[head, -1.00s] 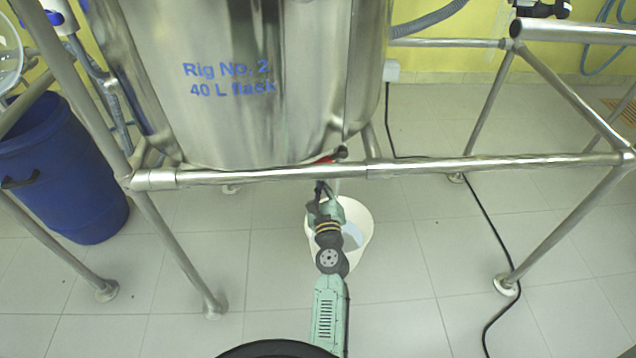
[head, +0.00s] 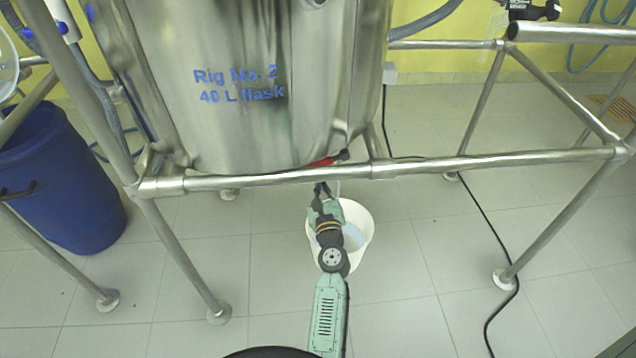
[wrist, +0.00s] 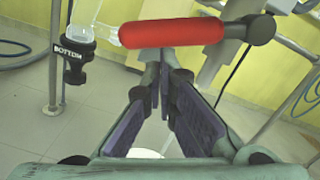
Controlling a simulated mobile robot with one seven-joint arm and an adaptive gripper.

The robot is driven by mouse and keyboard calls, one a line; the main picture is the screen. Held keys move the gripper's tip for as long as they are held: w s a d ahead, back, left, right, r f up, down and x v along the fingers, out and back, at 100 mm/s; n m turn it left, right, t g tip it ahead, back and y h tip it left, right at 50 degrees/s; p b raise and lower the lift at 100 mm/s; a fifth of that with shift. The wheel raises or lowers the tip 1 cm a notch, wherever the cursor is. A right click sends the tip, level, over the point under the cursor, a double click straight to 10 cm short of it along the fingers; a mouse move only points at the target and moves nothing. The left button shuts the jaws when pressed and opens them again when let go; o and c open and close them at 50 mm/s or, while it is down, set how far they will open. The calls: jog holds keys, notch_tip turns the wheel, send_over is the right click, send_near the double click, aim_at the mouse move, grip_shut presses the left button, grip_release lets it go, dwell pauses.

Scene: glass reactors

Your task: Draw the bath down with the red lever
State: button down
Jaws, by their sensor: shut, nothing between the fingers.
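The red lever (head: 322,162) shows at the lower front edge of the steel bath vessel (head: 290,130), which is marked "Rig No. 2 40 L flask". In the wrist view the red lever (wrist: 172,32) lies nearly level across the top, its dark pivot end at right. My gripper (head: 320,187) is just below the lever, under the front rail. In the wrist view my gripper (wrist: 164,85) is shut and empty, apart from the lever. A white bucket (head: 364,222) stands on the floor below, with pale liquid (head: 352,238) in it, partly hidden by my arm.
The steel frame's front rail (head: 450,163) crosses between my arm and the vessel. A blue barrel (head: 60,170) stands at left. A black cable (head: 485,215) runs over the floor at right. A black part labelled "BOTTOM" (wrist: 76,52) hangs left in the wrist view.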

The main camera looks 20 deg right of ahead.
jog(key=shift+w+a+r+m+h+p, duration=0.15)
jog(key=shift+a+r+m+p, duration=0.35)
jog(key=shift+r+m+p, duration=0.5)
jog(key=shift+w+a+r+m+h+p, duration=0.15)
jog(key=shift+a+r+m+p, duration=0.4)
jog(key=shift+m+p, duration=0.7)
jog(key=shift+f, duration=0.1)
